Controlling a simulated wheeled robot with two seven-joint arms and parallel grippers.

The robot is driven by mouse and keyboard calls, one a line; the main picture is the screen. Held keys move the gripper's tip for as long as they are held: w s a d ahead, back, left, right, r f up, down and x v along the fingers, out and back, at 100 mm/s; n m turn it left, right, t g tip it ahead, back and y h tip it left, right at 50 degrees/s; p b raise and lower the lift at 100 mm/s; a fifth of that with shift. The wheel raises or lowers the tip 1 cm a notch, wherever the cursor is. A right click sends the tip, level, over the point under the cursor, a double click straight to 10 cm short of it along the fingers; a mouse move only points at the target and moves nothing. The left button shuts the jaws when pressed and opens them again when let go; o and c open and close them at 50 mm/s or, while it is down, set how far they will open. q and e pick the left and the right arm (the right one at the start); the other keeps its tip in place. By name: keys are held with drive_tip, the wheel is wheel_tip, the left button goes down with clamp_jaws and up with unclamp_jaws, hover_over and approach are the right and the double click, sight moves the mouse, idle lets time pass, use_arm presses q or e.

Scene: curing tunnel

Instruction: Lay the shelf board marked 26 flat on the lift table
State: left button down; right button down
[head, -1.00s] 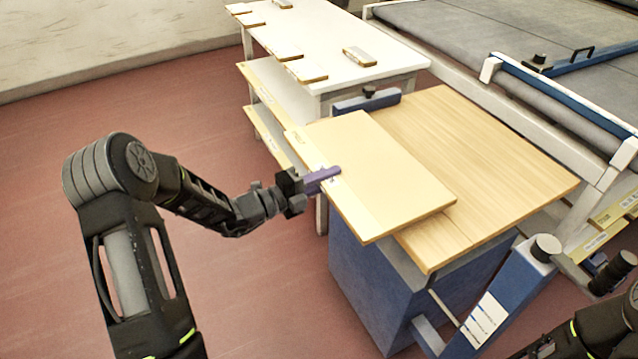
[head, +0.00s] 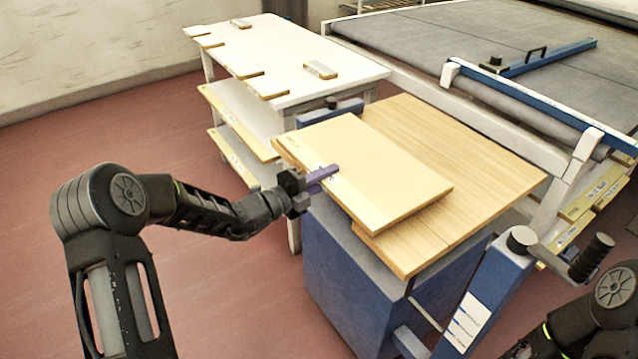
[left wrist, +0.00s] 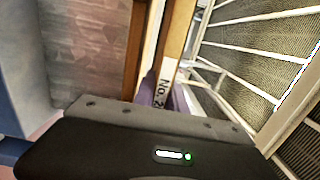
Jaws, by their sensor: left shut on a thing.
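My left gripper (head: 322,178) is shut on the near left edge of a pale shelf board (head: 365,170). The board is roughly level and lies over the left part of the wooden top of the lift table (head: 480,150), sticking out past its left edge. I cannot tell whether it touches the top or hangs just above it. In the left wrist view the edge of the board (left wrist: 174,50) carries a label reading "No. 2", with the rest hidden by the gripper.
A white rack table (head: 290,60) with several small boards on its top and lower shelves stands behind, at the left. A large grey conveyor bed (head: 430,45) with a blue bar runs along the back right. Red floor is clear at left.

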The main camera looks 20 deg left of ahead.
use_arm(q)
drive_tip(key=shift+b+x, duration=0.3)
drive_tip(key=shift+x, duration=0.55)
drive_tip(key=shift+w+d+f, duration=0.1)
drive_tip(key=shift+w+d, duration=0.05)
drive_tip(key=shift+d, duration=0.05)
drive_tip(key=shift+f+b, duration=0.8)
drive_tip(key=shift+f, duration=0.4)
drive_tip(key=shift+f, duration=0.55)
drive_tip(key=c, duration=1.3)
unclamp_jaws()
drive_tip(key=shift+f, duration=0.1)
drive_tip(key=v, duration=0.8)
